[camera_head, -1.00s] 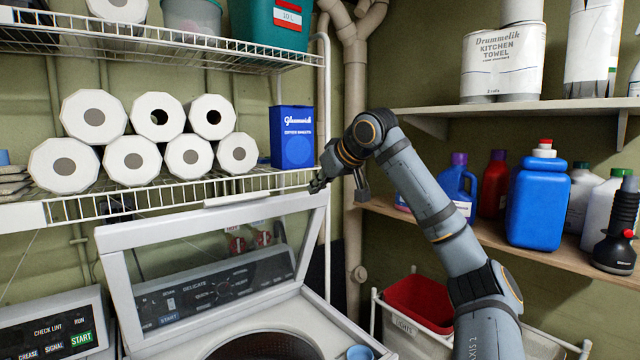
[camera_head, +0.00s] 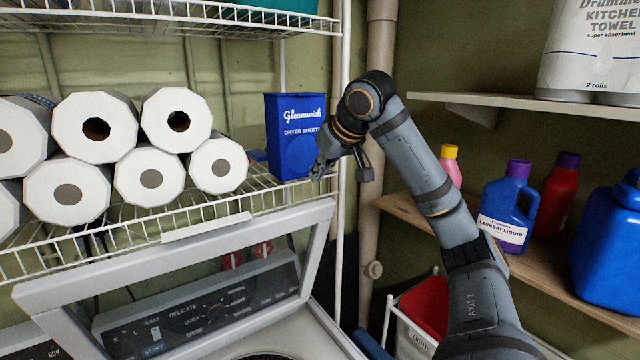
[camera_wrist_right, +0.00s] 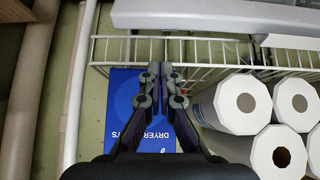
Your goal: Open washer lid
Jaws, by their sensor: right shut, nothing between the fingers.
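The washer lid (camera_head: 318,232) is a white frame with a clear window. It stands raised and tilted up at the back of the washer (camera_head: 330,338), with its top edge close to the wire shelf. The control panel (camera_head: 215,308) shows through the window. My right gripper (camera_head: 317,172) is shut and empty above the lid's upper right corner, in front of the blue dryer sheet box. In the right wrist view its closed fingers (camera_wrist_right: 160,72) overlap the shelf wires, and a white bar at the top looks like the lid's edge. My left gripper is out of view.
A wire shelf (camera_head: 262,200) behind the lid holds paper rolls (camera_head: 150,178) and the blue dryer sheet box (camera_head: 290,150). Pipes (camera_head: 375,130) stand behind my right arm. A wooden shelf with bottles (camera_head: 508,215) and a red-lined bin (camera_head: 425,305) are at right.

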